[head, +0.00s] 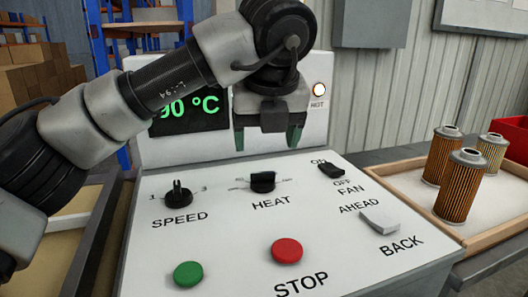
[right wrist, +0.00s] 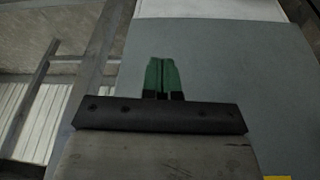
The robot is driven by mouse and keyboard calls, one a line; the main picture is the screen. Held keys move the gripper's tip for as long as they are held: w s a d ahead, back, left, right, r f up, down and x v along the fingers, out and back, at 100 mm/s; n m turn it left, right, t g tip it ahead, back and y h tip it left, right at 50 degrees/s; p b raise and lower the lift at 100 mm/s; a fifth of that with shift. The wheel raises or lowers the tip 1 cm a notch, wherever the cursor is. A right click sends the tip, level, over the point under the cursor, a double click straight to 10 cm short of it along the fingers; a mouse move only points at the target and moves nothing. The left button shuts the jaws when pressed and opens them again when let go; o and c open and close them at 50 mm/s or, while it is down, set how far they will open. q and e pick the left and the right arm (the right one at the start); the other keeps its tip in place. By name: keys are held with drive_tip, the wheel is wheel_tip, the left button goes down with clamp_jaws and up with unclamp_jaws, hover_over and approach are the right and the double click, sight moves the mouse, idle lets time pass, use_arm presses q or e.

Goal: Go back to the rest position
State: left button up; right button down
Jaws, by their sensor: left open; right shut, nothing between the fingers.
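My left gripper (head: 268,138) hangs in front of the control panel's upright display face, above the HEAT knob (head: 262,181). Its two green-tipped fingers are apart with nothing between them. The left arm comes in from the left and covers part of the green display (head: 205,112), which reads about 90 °C. My right gripper (right wrist: 163,75) shows only in the right wrist view; its green fingers are together and hold nothing. A grey flat surface (right wrist: 215,75) lies behind it.
The panel (head: 230,230) carries a SPEED knob (head: 178,194), FAN switch (head: 331,170), white AHEAD/BACK rocker (head: 379,220), green button (head: 188,274) and red STOP button (head: 286,251). At right, a wooden tray (head: 490,238) holds filter cartridges (head: 462,187), with a red bin (head: 512,138) behind.

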use_arm(q)
drive_tip(key=shift+v, duration=1.15)
